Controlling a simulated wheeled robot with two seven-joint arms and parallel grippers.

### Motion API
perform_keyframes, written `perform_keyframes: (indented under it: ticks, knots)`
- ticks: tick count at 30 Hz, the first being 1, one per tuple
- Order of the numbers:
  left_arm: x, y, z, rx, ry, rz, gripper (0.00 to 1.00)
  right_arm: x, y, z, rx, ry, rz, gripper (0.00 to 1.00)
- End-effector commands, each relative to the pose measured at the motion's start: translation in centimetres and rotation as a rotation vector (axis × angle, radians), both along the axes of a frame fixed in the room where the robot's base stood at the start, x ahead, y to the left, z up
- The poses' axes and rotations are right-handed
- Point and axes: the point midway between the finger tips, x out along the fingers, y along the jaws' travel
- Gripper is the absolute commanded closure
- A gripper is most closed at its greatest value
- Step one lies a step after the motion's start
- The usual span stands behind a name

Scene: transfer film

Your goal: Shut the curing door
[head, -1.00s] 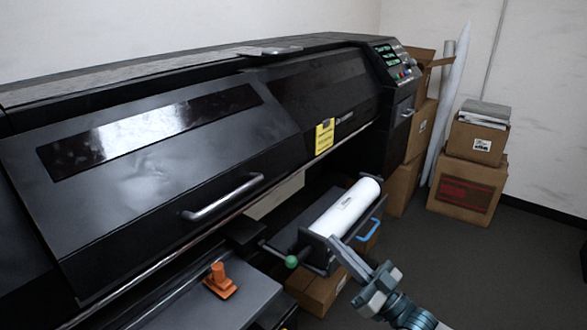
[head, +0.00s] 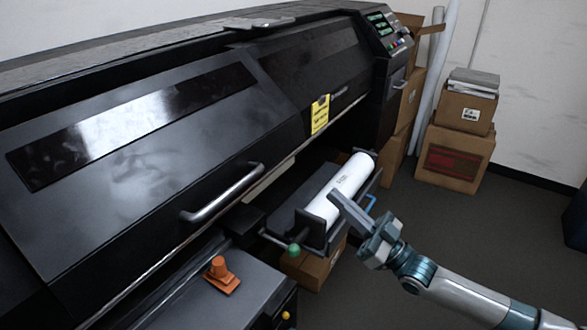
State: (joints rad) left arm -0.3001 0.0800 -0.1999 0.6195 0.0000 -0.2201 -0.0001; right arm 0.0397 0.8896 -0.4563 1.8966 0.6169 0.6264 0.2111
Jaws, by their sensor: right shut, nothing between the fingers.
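The long black machine has a large left front cover (head: 150,150) with a window strip and a silver bar handle (head: 222,194). A second black cover (head: 308,70) is to its right, with a yellow label (head: 320,114) at its lower edge. Both covers look down; which one is the curing door I cannot tell. Below them a white film roll (head: 342,187) lies in a dark holder with a blue handle, partly hidden by my gripper. My right gripper (head: 336,198) is shut and empty, in front of the roll; contact is unclear. My left gripper is out of view.
An orange tool (head: 220,275) lies on the grey shelf (head: 185,305) at the bottom. A green knob (head: 294,250) sticks out from the roll holder. Cardboard boxes (head: 455,157) stand at the back right.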

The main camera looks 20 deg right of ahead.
Motion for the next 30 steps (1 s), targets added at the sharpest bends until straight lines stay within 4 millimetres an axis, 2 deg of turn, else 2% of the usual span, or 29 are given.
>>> perform_keyframes:
  ticks: [11,26,30]
  knots:
    - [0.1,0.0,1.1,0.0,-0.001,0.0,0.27,1.3,1.0,1.3,0.002,-0.002,0.0,1.0]
    - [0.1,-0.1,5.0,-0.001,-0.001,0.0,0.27,7.0,5.5,5.7,0.001,-0.002,-0.001,1.0]
    - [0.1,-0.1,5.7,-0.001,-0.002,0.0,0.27,8.6,6.7,4.9,0.0,0.0,-0.001,1.0]
